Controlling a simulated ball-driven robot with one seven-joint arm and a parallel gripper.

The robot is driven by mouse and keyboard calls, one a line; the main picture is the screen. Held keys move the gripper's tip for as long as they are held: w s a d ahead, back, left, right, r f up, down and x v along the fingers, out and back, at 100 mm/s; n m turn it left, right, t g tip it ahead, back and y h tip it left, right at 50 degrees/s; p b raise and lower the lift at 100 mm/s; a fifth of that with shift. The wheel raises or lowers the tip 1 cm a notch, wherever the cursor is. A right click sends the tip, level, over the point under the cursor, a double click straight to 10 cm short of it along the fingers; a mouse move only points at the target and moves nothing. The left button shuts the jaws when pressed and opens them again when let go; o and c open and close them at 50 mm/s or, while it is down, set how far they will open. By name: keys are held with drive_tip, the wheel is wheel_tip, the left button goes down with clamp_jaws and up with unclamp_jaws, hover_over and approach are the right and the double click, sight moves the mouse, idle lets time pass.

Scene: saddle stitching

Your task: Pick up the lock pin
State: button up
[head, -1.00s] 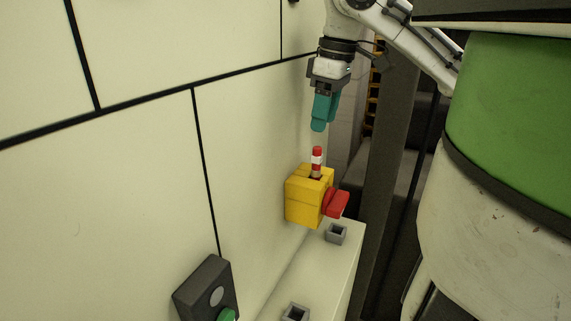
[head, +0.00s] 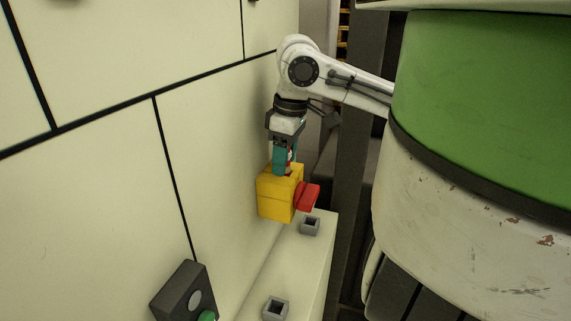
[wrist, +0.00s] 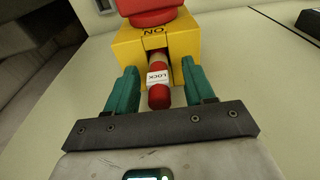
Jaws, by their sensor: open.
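The lock pin (wrist: 158,82) is red and white with the word LOCK on it. It stands in the top of a yellow box (head: 275,200) that has a red handle (head: 307,196) on its side. My gripper (head: 285,168) is at the top of the box. In the wrist view, the teal fingers of my gripper (wrist: 157,90) are open, one on each side of the pin, with gaps between them and the pin. In the head view the fingers mostly hide the pin. The pin's lower end is hidden in the box.
The yellow box is against a pale panelled wall (head: 90,200). Below is a pale ledge (head: 290,275) with two small grey square sockets (head: 310,226). A dark control box with a green button (head: 183,292) is on the wall at the lower left.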

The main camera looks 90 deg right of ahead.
drive_tip(key=shift+f, duration=0.1)
drive_tip(key=shift+c, duration=0.2)
clamp_jaws()
idle(0.5)
